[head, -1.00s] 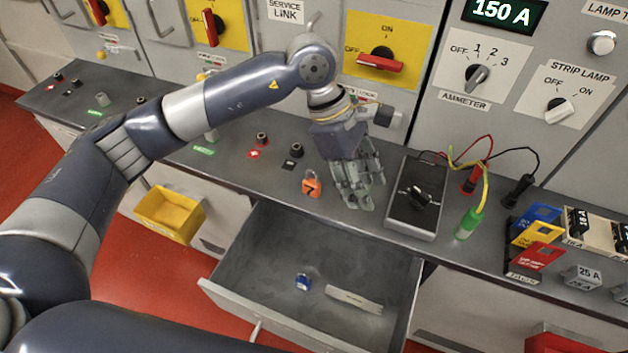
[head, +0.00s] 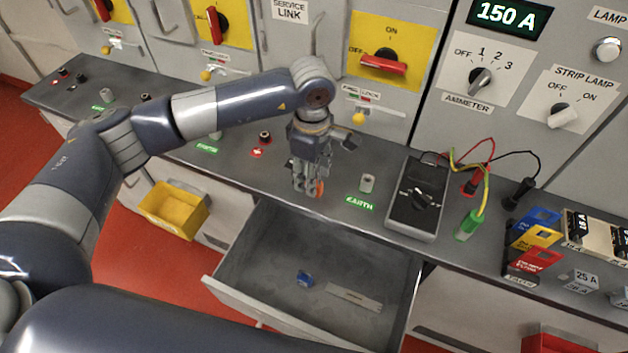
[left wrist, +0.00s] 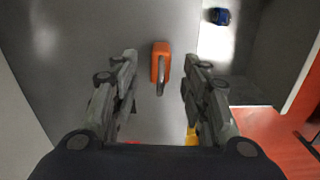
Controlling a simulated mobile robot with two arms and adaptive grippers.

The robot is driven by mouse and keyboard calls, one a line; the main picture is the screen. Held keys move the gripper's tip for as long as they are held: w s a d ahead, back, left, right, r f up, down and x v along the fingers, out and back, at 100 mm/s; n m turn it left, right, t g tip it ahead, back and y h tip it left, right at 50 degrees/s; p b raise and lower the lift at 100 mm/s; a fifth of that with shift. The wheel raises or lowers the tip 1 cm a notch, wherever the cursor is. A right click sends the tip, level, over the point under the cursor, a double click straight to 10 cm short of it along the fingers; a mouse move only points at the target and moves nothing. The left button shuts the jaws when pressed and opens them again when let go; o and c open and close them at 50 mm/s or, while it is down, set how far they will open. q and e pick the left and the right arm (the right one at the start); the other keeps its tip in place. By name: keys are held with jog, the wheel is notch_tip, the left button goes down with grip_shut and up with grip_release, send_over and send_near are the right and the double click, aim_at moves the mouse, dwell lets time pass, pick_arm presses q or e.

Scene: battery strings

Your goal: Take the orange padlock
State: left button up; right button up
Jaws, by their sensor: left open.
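The orange padlock (left wrist: 161,64) stands on the grey bench top, its metal shackle towards my gripper in the left wrist view. In the head view only a sliver of the padlock (head: 319,187) shows beside the fingers. My left gripper (head: 307,188) points down over it. In the left wrist view the two fingers of my left gripper (left wrist: 158,72) are open, one on each side of the padlock, with gaps between. I cannot tell whether the fingertips reach down to its height. My right gripper is not in view.
An open drawer (head: 240,293) below the bench edge holds a blue padlock (head: 305,279) and a pale strip (head: 354,297). A grey meter (head: 416,197) with leads and an earth post (head: 367,182) stand to the right. A yellow bin (head: 172,208) hangs at left.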

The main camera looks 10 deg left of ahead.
pick_arm(q)
jog(key=shift+f, duration=1.35)
grip_shut()
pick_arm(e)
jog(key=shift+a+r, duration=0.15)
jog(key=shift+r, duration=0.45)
pick_arm(q)
jog(key=shift+r, duration=0.15)
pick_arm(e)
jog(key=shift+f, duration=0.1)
